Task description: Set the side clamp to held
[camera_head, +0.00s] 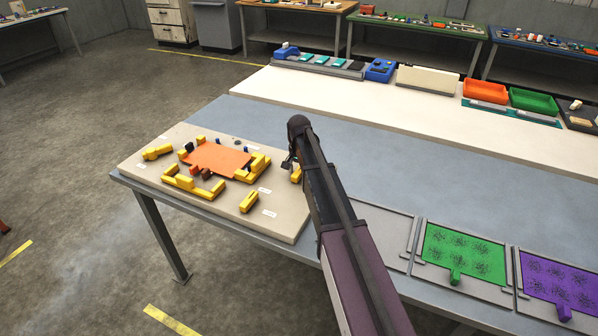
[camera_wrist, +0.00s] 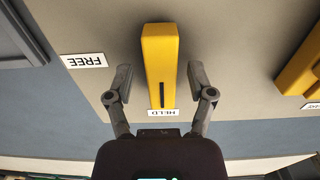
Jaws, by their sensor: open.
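The side clamp is a long yellow bar with a dark slot; it lies between my open fingers in the wrist view (camera_wrist: 160,45). Its slotted end is by the HELD label (camera_wrist: 163,113). The FREE label (camera_wrist: 85,61) lies to the left, clear of the bar. My gripper (camera_wrist: 160,80) has one finger on each side of the bar, with visible gaps. In the head view my gripper (camera_head: 291,163) is over the right part of the board, and my arm partly hides a yellow piece (camera_head: 297,175) there.
The beige board (camera_head: 285,222) carries an orange plate (camera_head: 220,159) and several yellow blocks. Another yellow piece (camera_wrist: 300,65) stands at the right in the wrist view. A green panel (camera_head: 463,256) and a purple panel (camera_head: 560,285) lie to the right. The blue-grey tabletop behind is clear.

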